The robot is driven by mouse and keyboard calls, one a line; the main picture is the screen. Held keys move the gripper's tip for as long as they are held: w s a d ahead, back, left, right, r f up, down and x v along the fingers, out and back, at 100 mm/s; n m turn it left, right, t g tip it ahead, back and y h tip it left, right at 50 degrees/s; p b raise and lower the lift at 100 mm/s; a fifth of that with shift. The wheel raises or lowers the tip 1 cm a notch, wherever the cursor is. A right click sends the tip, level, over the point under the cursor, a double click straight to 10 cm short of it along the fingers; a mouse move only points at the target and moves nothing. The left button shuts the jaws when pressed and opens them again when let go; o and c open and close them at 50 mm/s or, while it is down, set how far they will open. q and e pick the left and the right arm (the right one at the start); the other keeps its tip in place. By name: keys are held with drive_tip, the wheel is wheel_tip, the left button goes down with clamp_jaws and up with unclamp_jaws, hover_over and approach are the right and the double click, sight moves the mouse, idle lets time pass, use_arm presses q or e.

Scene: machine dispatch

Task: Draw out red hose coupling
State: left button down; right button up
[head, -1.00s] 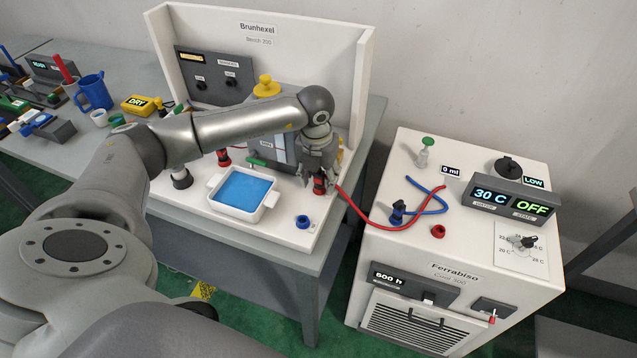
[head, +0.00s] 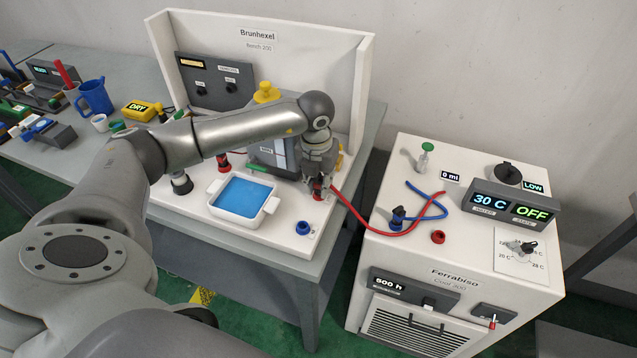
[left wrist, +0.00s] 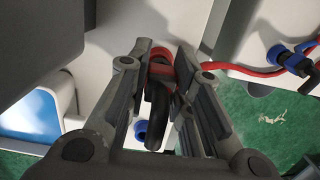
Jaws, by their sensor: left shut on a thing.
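The red hose coupling (head: 318,192) is at the right front of the white bench, with the red hose (head: 372,224) running from it to the cooler. My left gripper (head: 317,186) reaches down over it. In the left wrist view the red coupling (left wrist: 160,66) lies between the fingertips of the gripper (left wrist: 164,62), with a black curved part (left wrist: 157,108) below it. The gripper is shut on the coupling. The fingers hide part of the coupling, and I cannot tell how it sits in its port. My right gripper is out of view.
A white tray of blue liquid (head: 216,187) and a blue port ring (head: 303,228) are close by. The cooler (head: 395,258) stands to the right, with a blue coupling (head: 397,217) and a red ring (head: 438,237) on top. A gap separates bench and cooler.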

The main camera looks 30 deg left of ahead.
use_arm(q)
drive_tip(key=shift+r+p, duration=0.4)
drive_tip(key=shift+r, duration=0.65)
drive_tip(key=shift+r+p, duration=0.3)
drive_tip(key=shift+r, duration=0.1)
drive_tip(key=shift+r+p, duration=0.8)
drive_tip(key=shift+r, duration=0.6)
drive_tip(key=shift+r+p, duration=0.75)
drive_tip(key=shift+r, duration=0.55)
